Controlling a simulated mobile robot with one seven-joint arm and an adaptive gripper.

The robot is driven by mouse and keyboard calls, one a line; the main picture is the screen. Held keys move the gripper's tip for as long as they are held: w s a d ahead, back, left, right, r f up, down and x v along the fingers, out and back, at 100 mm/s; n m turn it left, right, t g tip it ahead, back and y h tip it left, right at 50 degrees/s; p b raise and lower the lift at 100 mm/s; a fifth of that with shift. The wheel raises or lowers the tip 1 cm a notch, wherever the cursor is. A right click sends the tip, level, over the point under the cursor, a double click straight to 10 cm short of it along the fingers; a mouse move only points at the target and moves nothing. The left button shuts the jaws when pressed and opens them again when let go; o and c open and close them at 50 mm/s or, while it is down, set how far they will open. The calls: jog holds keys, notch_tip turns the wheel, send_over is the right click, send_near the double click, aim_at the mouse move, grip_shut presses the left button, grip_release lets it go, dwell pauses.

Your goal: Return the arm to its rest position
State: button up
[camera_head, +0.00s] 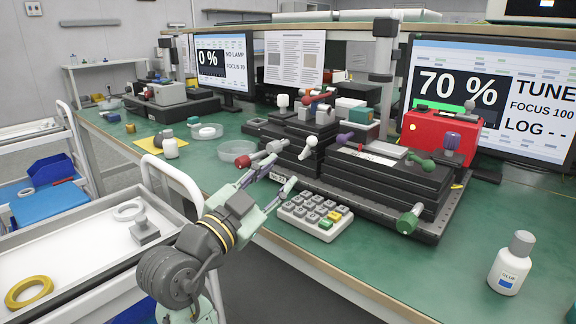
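My gripper (268,178) is at the end of my arm (200,255), which reaches up from the bottom of the picture over the front edge of the green bench. Its two fingers are spread apart, and I see nothing held between them. The fingertips are close to the front of a black stage assembly (385,180) and a grey keypad (314,215). I cannot tell whether they touch anything.
A red box (440,136) and a right monitor (535,95) reading 70 % stand behind the stages. A glue bottle (511,263) stands at the right on the green bench (450,268). A white cart tray (85,262) with a yellow ring (28,291) is at the left.

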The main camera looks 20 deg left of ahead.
jog(key=shift+s+f, duration=0.1)
jog(key=shift+s, duration=0.25)
jog(key=shift+a, duration=0.1)
